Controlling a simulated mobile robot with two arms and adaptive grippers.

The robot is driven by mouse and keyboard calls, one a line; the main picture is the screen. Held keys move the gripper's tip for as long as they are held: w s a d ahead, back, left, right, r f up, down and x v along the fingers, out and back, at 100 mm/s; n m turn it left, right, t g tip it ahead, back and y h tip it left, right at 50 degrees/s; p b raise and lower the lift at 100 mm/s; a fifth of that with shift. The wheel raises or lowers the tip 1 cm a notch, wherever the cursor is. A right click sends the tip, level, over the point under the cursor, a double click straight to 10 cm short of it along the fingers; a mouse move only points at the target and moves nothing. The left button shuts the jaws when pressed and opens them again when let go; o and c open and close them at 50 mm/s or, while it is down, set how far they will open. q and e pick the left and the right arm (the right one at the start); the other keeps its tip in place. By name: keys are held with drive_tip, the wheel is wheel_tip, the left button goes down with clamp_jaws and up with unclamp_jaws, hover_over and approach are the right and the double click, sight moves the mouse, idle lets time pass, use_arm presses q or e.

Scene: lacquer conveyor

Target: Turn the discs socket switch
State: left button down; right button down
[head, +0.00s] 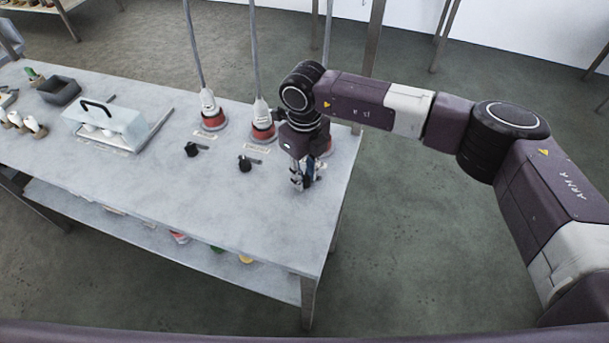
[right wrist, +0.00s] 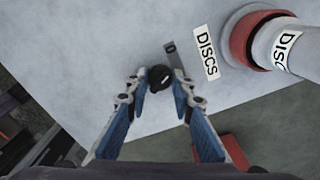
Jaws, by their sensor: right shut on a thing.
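The discs socket switch is a small round black knob (right wrist: 160,76) on the grey bench top, seen in the right wrist view beside a white DISCS label (right wrist: 206,54). My right gripper (right wrist: 158,88) is shut on this knob, with a blue-padded finger on either side. In the head view my right gripper (head: 302,182) points down at the bench's right end and hides the knob. The discs socket, with a red ring (right wrist: 243,38) and a grey plug marked DISC, stands beside the label. My left gripper is not in view.
Two more black knobs (head: 192,149) (head: 245,163) and their red-based sockets (head: 209,121) (head: 263,132) stand to the left, with cables rising. A lidded metal box (head: 104,122) and a dark tray (head: 59,90) are farther left. The bench front (head: 210,215) is clear.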

sight(305, 176)
drive_tip(key=shift+f+m+b, duration=0.15)
drive_tip(key=shift+m+b, duration=0.75)
drive_tip(key=shift+m, duration=0.3)
drive_tip(key=m+b, duration=0.2)
drive_tip(key=m, duration=0.1)
drive_tip(key=shift+m, duration=0.3)
drive_tip(key=m+b, duration=0.1)
drive_tip(key=m, duration=0.1)
drive_tip(key=m+b, duration=0.2)
drive_tip(key=shift+r+m, duration=0.2)
drive_tip(key=shift+m, duration=0.5)
drive_tip(key=c, duration=1.7)
unclamp_jaws()
drive_tip(key=shift+o, duration=0.2)
drive_tip(key=shift+r, duration=0.1)
wheel_tip(305, 176, up, 12)
